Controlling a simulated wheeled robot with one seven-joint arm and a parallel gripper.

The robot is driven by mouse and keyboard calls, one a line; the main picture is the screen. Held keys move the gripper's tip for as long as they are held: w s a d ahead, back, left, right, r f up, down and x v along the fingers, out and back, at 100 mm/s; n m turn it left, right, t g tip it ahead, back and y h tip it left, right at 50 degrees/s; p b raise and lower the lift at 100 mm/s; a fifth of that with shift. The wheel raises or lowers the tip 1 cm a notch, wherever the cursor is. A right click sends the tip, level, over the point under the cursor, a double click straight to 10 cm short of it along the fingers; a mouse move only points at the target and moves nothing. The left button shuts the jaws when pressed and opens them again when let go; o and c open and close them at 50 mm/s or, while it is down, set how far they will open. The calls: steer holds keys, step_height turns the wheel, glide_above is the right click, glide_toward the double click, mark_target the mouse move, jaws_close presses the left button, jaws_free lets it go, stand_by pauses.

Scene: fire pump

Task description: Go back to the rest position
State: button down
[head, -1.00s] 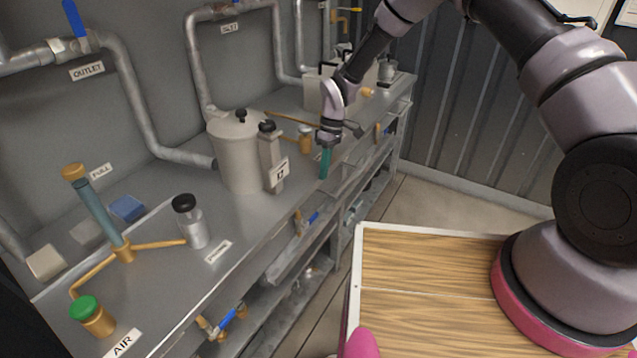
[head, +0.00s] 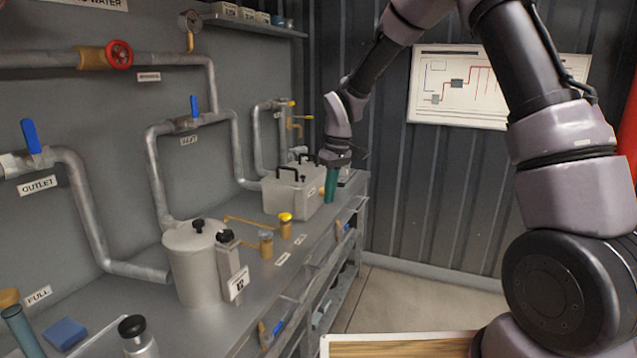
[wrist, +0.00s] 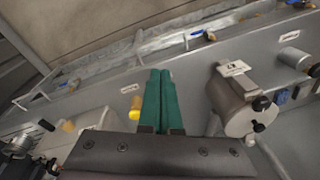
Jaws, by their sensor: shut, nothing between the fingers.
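My gripper (head: 331,185) is in the head view, above the far right part of the grey bench (head: 272,278). Its green fingers point down and are pressed together with nothing between them. In the head view the fingers overlap the right side of the pale box with black handles (head: 290,192); I cannot tell whether they touch it. In the wrist view the shut green fingers (wrist: 163,100) stand over the bench, with the grey cylindrical pot (wrist: 230,103) to their right.
The pot (head: 192,262), a yellow-topped brass fitting (head: 285,226) and a black-capped jar (head: 137,338) stand on the bench. Pipes with blue levers (head: 31,137) run along the wall. A diagram board (head: 495,87) hangs on the back wall. Open floor (head: 400,305) lies right of the bench.

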steer(key=s+d+r+m+t, duration=0.25)
steer(key=s+d+r, duration=0.35)
steer(key=r, duration=0.4)
steer(key=s+d+r+m+t, duration=0.1)
steer(key=s+d+r+m, duration=0.25)
steer(key=d+r, duration=0.5)
steer(key=s+d+r+m+t, duration=0.2)
steer(key=s+d+r+m, duration=0.1)
steer(key=s, duration=0.4)
steer(key=s+d+r+m+t, duration=0.1)
steer(key=s+d+r+m, duration=0.2)
steer(key=s, duration=0.4)
steer(key=shift+s+d+m+t+y, duration=0.3)
steer(key=shift+d+m+t, duration=0.1)
steer(key=shift+d, duration=0.45)
steer(key=shift+a, duration=0.1)
